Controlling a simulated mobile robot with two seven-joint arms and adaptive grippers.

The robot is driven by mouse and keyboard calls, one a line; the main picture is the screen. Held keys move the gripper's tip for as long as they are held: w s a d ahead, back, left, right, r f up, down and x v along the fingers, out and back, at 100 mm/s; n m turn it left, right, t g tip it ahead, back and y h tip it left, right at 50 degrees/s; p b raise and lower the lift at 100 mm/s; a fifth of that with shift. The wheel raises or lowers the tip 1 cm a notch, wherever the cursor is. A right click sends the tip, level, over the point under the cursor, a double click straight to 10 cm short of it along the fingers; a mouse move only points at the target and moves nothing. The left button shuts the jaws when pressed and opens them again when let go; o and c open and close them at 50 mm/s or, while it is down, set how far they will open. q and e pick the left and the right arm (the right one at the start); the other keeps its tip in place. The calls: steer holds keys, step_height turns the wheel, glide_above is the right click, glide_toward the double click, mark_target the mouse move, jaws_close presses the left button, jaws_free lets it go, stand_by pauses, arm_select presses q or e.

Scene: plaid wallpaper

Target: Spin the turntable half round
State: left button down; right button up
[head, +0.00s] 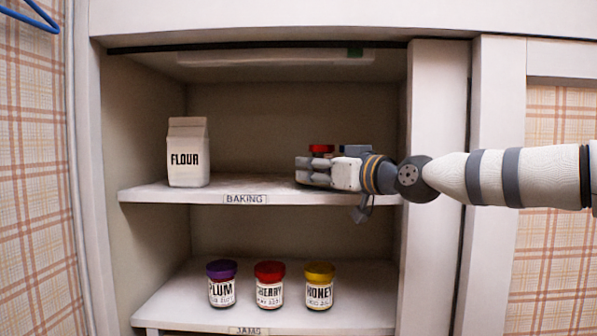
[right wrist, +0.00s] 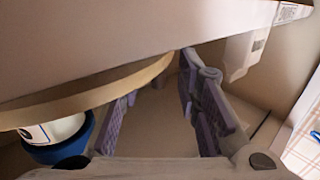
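The turntable sits at the right end of the middle shelf, mostly hidden behind my right gripper in the head view. In the right wrist view its curved tan rim (right wrist: 100,94) runs close beside the fingers. A red-lidded jar (head: 321,149) and a dark blue lid (head: 355,148) show above the gripper; their bodies are hidden. A blue-lidded jar (right wrist: 62,143) also shows in the right wrist view. My right gripper (head: 302,170) reaches in from the right at shelf height. Its fingers (right wrist: 165,100) are apart with nothing visible between them. My left gripper is out of view.
A flour carton (head: 188,153) stands at the left on the shelf labelled BAKING (head: 245,199). Plum (head: 221,285), cherry (head: 269,285) and honey (head: 319,286) jars stand on the shelf below. The cupboard's right upright (head: 437,260) is close to my right arm. The middle of the baking shelf is clear.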

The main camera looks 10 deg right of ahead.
steer(key=shift+r, duration=0.1)
steer(key=shift+d, duration=0.1)
jaws_close()
steer(key=shift+s, duration=0.1)
